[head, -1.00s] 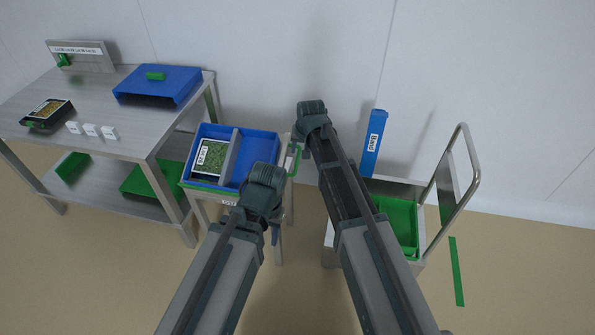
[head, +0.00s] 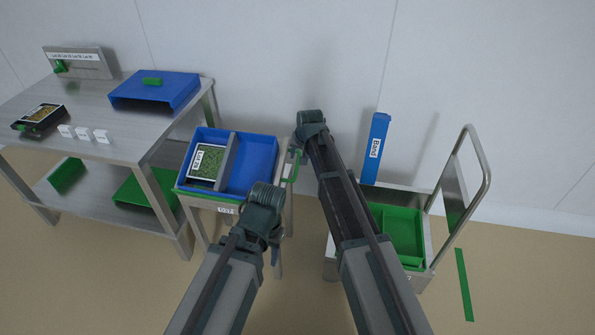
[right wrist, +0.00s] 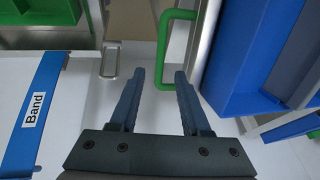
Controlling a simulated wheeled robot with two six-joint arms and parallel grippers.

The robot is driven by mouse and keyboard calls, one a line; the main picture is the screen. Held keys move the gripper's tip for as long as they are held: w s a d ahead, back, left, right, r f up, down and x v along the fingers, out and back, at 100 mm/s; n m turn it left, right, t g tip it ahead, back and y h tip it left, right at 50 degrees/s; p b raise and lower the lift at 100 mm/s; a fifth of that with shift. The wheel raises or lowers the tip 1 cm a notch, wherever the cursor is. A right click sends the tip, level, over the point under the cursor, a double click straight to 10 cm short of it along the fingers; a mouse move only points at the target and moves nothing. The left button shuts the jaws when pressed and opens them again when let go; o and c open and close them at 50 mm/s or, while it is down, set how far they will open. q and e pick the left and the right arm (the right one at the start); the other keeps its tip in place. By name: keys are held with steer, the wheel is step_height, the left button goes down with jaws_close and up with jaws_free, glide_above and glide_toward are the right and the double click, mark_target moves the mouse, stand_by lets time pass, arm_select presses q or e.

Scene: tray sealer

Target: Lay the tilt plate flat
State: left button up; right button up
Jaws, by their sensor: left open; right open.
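The stand in the middle bears a two-compartment blue tray (head: 252,165), with a labelled green-filled pack (head: 207,163) in its left compartment. I take the stand's top to be the tilt plate; its angle is hard to judge. A green handle (head: 291,168) shows at the stand's right side. In the right wrist view, the handle (right wrist: 163,50) lies just beyond my open, empty right gripper (right wrist: 154,80), roughly in line with the gap between its fingers. I cannot tell whether they touch. My open left gripper (head: 275,250) hangs in front of the stand; its fingers are mostly hidden.
A steel table (head: 150,115) at left carries a blue cover (head: 155,92), a dark pack (head: 40,118) and white blocks. At right, a cart with a rail (head: 485,180) holds a green bin (head: 402,240) and a blue "Band" piece (head: 375,150). Both stand close to my right arm.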

steer(key=b+x, duration=0.6)
steer(key=x, duration=0.1)
steer(key=shift+w+f, duration=0.15)
steer(key=shift+f, duration=0.15)
jaws_close()
stand_by(1.1)
